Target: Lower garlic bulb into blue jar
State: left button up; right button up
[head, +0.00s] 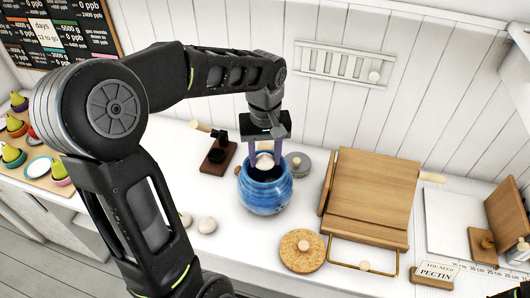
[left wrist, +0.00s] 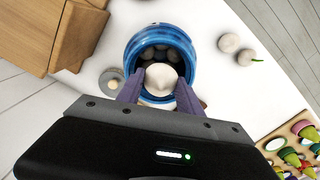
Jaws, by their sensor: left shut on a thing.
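The blue jar (head: 265,192) stands upright on the white counter, its mouth open; its blue rim (left wrist: 130,57) also shows in the left wrist view. My left gripper (head: 265,150) points down over the jar's mouth, its purple fingers at the opening. It is shut on a pale garlic bulb (left wrist: 161,77), which also shows in the head view (head: 264,161) at the jar's mouth. Several roundish pale things (left wrist: 162,52) lie inside the jar. How deep the bulb is relative to the rim is hard to tell.
A round cork lid (head: 301,262) lies in front of the jar, a wooden stand (head: 370,195) to its right.

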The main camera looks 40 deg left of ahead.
aim_at(265, 154)
pick_arm(q)
jog(key=shift+f+b, duration=0.6)
jog(key=shift+f, duration=0.6)
jog(key=o, duration=1.4)
jog(key=shift+o, duration=0.2)
notch_tip(265, 154, up, 7)
jog(key=p, duration=0.5)
jog(key=shift+r, duration=0.1)
